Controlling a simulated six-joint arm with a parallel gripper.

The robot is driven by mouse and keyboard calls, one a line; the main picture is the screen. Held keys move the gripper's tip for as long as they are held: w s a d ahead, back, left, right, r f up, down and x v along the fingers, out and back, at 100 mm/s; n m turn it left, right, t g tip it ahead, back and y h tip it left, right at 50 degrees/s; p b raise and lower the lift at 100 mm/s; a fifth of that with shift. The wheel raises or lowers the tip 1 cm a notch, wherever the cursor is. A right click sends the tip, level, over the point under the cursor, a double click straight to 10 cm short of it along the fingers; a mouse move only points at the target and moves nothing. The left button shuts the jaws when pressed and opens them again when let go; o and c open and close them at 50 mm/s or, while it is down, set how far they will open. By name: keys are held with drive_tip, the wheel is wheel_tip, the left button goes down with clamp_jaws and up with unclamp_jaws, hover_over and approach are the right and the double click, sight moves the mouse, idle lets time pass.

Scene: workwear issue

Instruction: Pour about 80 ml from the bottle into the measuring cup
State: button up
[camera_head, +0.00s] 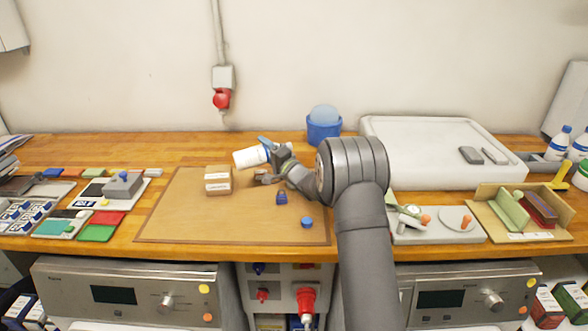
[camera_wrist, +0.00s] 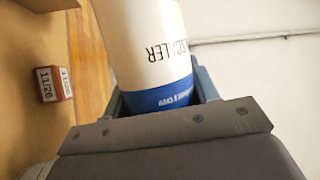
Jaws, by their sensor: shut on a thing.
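My gripper (camera_head: 266,152) is shut on a white bottle (camera_head: 249,158) with a blue band and holds it above the brown mat. The bottle lies nearly level, its free white end pointing left and slightly down. In the wrist view the bottle (camera_wrist: 145,40) shows dark lettering ending in "SCALER", with its blue band between the fingers (camera_wrist: 160,100). No liquid stream shows. I cannot make out a measuring cup for certain in either view. A small blue cap (camera_head: 307,222) lies on the mat's right side.
A small blue object (camera_head: 282,198) is on the mat. A blue tub (camera_head: 323,132) stands behind. The mat's front left is clear.

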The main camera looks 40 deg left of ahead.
drive_tip(key=shift+r+m, duration=0.3)
drive_tip(key=shift+m, duration=0.1)
idle(0.3)
drive_tip(key=shift+s, duration=0.3)
drive_tip(key=shift+s+a+r, duration=0.1)
drive_tip(key=shift+s+a, duration=0.1)
drive_tip(key=shift+s, duration=0.45)
drive_tip(key=shift+s+a+m+y, duration=0.15)
drive_tip(key=shift+a+m+y, duration=0.05)
drive_tip(key=shift+m+y, duration=0.1)
drive_tip(key=shift+m+t, duration=0.3)
drive_tip(key=shift+t, duration=0.1)
idle(1.3)
